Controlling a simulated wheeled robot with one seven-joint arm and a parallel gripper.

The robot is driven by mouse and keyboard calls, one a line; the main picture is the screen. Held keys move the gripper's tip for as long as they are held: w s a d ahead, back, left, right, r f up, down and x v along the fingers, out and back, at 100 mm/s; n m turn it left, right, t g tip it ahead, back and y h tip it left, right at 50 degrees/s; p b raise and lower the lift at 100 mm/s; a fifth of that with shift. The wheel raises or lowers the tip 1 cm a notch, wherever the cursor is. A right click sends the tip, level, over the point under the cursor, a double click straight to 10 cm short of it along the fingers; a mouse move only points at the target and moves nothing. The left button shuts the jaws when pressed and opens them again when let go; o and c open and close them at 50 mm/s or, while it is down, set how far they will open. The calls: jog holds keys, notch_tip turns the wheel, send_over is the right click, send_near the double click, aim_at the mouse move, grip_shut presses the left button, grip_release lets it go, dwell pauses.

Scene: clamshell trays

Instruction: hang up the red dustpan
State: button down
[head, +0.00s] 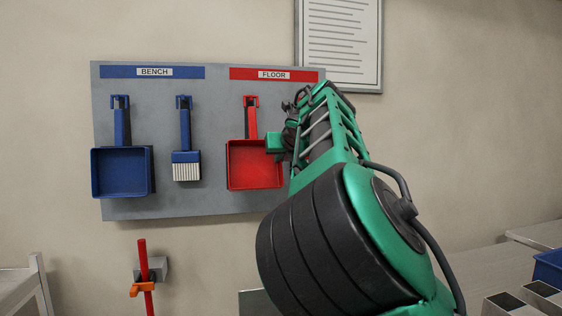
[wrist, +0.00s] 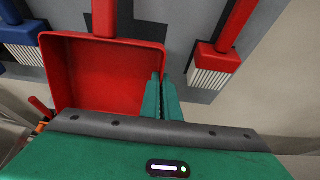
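The red dustpan (head: 254,178) is upright against the grey board, under the red FLOOR label, handle up. Its handle top meets a red hook (head: 250,100); whether the hook passes through the handle I cannot tell. In the wrist view the pan (wrist: 100,75) fills the left, and its handle leaves the top edge. My gripper (head: 275,143) is at the pan's right side. In the wrist view my green fingers (wrist: 161,85) are close together with the pan's right wall between them, shut on it. The handle top is out of the wrist view.
A blue dustpan (head: 121,172) and blue brush (head: 186,166) hang on the board's left half. A red brush (wrist: 222,55) hangs right of the pan, hidden by my arm in the head view. A red pole (head: 143,262) stands in a wall clip below.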

jog(key=shift+f, duration=0.2)
jog(key=c, duration=1.9)
grip_release()
jog(key=shift+c, duration=0.2)
